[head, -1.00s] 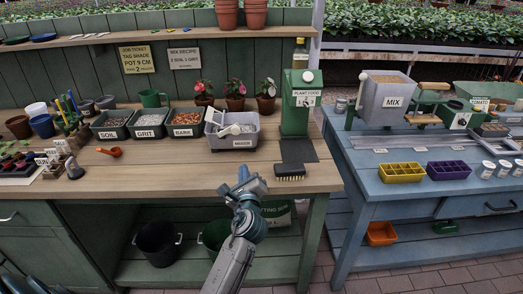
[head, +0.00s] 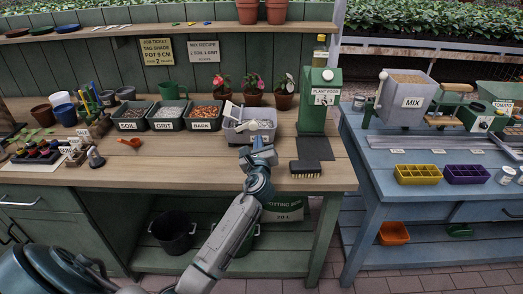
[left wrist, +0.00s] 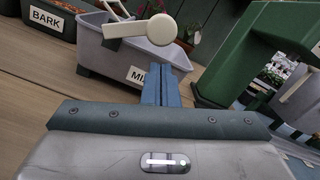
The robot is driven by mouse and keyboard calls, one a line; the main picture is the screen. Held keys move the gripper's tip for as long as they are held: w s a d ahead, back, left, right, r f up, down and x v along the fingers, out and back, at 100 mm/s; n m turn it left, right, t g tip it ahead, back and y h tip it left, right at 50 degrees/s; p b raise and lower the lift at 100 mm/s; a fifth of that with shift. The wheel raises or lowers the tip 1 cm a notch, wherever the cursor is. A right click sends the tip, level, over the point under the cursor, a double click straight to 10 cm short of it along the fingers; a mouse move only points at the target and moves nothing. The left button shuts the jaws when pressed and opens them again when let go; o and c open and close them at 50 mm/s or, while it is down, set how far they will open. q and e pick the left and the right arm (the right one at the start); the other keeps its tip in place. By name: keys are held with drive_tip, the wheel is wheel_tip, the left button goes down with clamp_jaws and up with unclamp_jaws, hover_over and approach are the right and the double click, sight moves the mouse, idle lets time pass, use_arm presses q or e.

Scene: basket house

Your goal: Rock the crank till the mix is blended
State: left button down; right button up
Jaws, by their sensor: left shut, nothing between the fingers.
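The grey mixer tub (head: 236,134) stands on the wooden bench, right of the soil, grit and bark bins. Its white crank (head: 232,111) sits over the tub. In the left wrist view the tub (left wrist: 112,58) shows its partly covered label, and the crank's round pale knob (left wrist: 161,29) is just beyond my fingers. My left gripper (head: 258,147) is shut and empty at the tub's front right; its fingertips (left wrist: 160,76) are in front of the tub wall, below the knob. I cannot tell whether they touch it. The mix inside is mostly hidden. My right gripper is not in view.
The green plant food dispenser (head: 319,98) stands close right of the tub, with a dark brush (head: 305,167) in front. The bark bin (head: 202,125) is close on the left. Potted flowers (head: 252,95) stand behind. Bare bench lies in front.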

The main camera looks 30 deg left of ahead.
use_arm(q)
drive_tip(key=shift+s+a+r, duration=0.1)
drive_tip(key=shift+a+r, duration=0.1)
drive_tip(key=shift+r, duration=0.4)
drive_tip(key=shift+a+r+p, duration=0.2)
drive_tip(key=shift+r+p, duration=0.35)
drive_tip(key=shift+p, duration=0.5)
